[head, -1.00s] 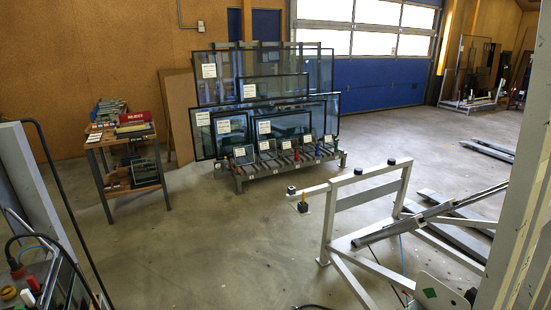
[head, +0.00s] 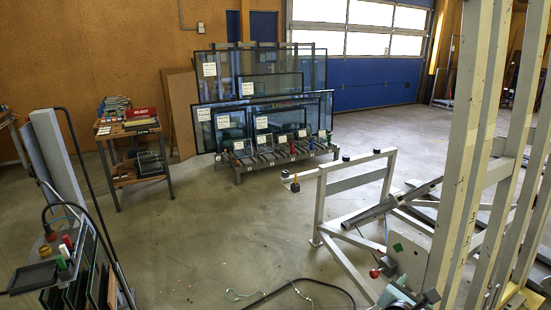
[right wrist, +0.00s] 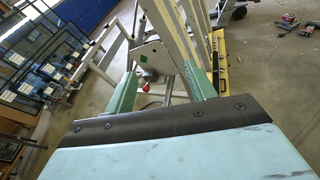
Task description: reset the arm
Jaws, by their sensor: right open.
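My right gripper (head: 398,295) is low at the bottom edge of the head view, only partly in frame. In the right wrist view its two green fingers (right wrist: 160,75) stand apart with nothing between them. Ahead of the fingers is a grey plate with a green mark (right wrist: 151,55) and a red knob (right wrist: 145,89). In the head view the red knob (head: 375,272) is left of the plate, close above the gripper. The tilting frame's light metal stand (head: 319,205) carries a sloping grey bar (head: 393,203). My left gripper is out of view.
Tall beige posts (head: 462,150) rise close on the right. A tool cart (head: 52,262) is at the lower left. A glass rack (head: 270,160) and a small table (head: 135,128) stand at the back. Open floor lies between, with a dark cable (head: 305,282) near the front.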

